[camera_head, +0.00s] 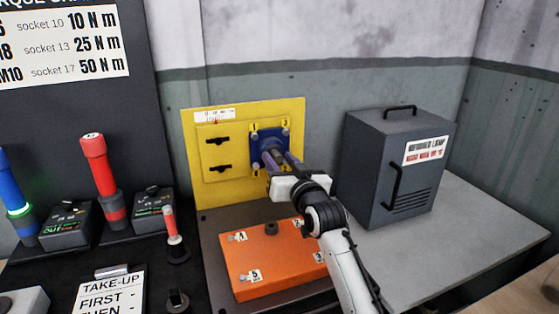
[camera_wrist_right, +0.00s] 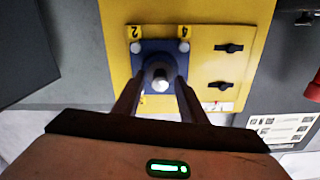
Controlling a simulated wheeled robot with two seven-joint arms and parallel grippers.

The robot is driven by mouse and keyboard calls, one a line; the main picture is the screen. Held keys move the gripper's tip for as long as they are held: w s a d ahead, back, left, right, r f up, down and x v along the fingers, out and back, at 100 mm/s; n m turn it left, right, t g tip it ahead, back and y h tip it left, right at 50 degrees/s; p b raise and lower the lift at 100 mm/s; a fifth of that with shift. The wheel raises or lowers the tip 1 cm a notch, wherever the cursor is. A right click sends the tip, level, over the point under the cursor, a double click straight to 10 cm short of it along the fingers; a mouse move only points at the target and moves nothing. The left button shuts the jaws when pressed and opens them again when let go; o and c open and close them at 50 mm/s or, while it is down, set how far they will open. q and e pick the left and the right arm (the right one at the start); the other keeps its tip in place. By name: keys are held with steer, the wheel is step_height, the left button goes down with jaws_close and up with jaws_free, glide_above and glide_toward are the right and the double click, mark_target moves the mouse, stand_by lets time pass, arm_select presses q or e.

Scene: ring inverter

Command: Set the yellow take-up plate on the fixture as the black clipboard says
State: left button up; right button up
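The yellow take-up plate (camera_head: 228,188) stands upright at the back of the fixture base; it also shows in the wrist view (camera_wrist_right: 258,15). It carries a blue square block (camera_head: 256,134) with bolts at its corners and number tags. My right gripper (camera_head: 280,157) is at this block. In the wrist view its fingers (camera_wrist_right: 160,88) lie on either side of a grey round boss (camera_wrist_right: 158,74); whether they press on it cannot be told. The clipboard (camera_head: 112,292) reads "TAKE-UP FIRST" and "THEN", cut off by the frame's lower edge. My left gripper is not in view.
An orange block (camera_head: 262,277) with numbered tags lies in front of the plate, partly under my right arm. A dark grey cabinet (camera_head: 385,165) stands to the right. Red (camera_head: 95,160) and blue (camera_head: 12,185) tools stand at the left.

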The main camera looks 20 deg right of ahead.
steer(key=shift+w, duration=0.1)
jaws_close()
steer(key=shift+d+p, duration=0.55)
steer(key=shift+d, duration=0.3)
jaws_free()
steer(key=shift+a, duration=0.1)
steer(key=s, duration=1)
steer(key=shift+s+d, duration=0.15)
steer(key=shift+d, duration=0.1)
